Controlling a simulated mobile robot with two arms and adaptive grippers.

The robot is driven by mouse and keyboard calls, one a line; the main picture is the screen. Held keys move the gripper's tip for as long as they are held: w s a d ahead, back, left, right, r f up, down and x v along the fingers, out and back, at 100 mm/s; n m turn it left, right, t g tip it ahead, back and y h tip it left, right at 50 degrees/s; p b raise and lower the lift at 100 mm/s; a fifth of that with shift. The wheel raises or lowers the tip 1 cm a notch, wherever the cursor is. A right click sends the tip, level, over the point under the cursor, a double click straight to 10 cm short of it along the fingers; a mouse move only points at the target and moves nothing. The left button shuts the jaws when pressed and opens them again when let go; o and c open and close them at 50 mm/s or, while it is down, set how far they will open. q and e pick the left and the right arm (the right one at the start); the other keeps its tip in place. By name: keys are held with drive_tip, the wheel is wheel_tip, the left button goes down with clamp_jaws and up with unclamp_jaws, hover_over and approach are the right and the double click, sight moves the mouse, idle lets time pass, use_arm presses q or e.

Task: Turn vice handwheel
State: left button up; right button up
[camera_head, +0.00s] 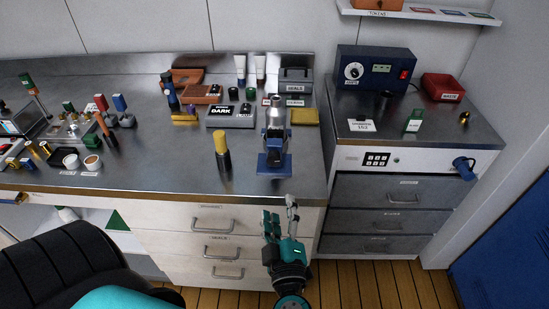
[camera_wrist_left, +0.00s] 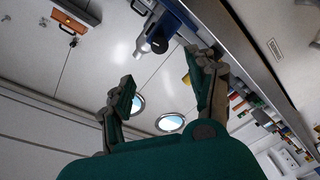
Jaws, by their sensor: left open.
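A small vice with a blue base (camera_head: 274,163) stands on the steel bench near its front edge, with a dark and silver upper part. I cannot make out its handwheel clearly. What looks like the same blue and silver piece also shows in the left wrist view (camera_wrist_left: 163,27), beyond the fingers. My left gripper (camera_head: 281,210) is teal and grey, in front of the bench edge and below the vice, apart from it. In the wrist view its fingers (camera_wrist_left: 163,75) are spread and empty. My right gripper is not seen.
A dark bottle with a yellow cap (camera_head: 222,151) stands left of the vice. A grey box marked DARK (camera_head: 231,117) and a yellow block (camera_head: 305,116) are behind. Drawers with handles (camera_head: 212,224) are under the bench. The bench right of the vice is clear.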

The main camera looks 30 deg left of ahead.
sight(274, 162)
use_arm(q)
drive_tip(key=p+x, duration=0.2)
drive_tip(key=x, duration=1.3)
drive_tip(key=shift+w+p, duration=0.1)
drive_tip(key=shift+p, duration=0.2)
drive_tip(key=shift+w+a, duration=0.3)
drive_tip(key=shift+w, duration=0.15)
